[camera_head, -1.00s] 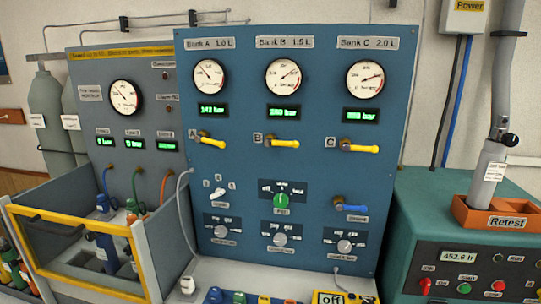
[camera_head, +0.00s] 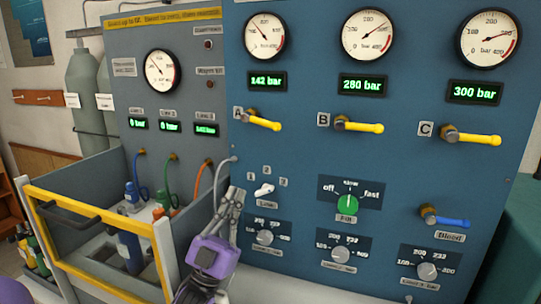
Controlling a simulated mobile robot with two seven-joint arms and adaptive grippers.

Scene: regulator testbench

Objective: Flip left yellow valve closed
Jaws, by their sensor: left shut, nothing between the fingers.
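The left yellow valve handle (camera_head: 264,123) sits beside the letter A on the blue panel. It points right and slightly down from its brass stem. The middle yellow valve (camera_head: 360,126), at B, and the right yellow valve (camera_head: 474,136), at C, also point right. My left gripper (camera_head: 236,192) is raised in front of the panel's lower left, below valve A and apart from it. Its fingers are shut and empty, pointing up. My right gripper is not in view.
A white selector knob (camera_head: 264,189) and a green knob (camera_head: 348,205) are right of my left gripper. A blue bleed valve (camera_head: 445,219) is at lower right. A yellow-framed guard (camera_head: 95,250) stands at lower left. Hoses hang left of the gripper.

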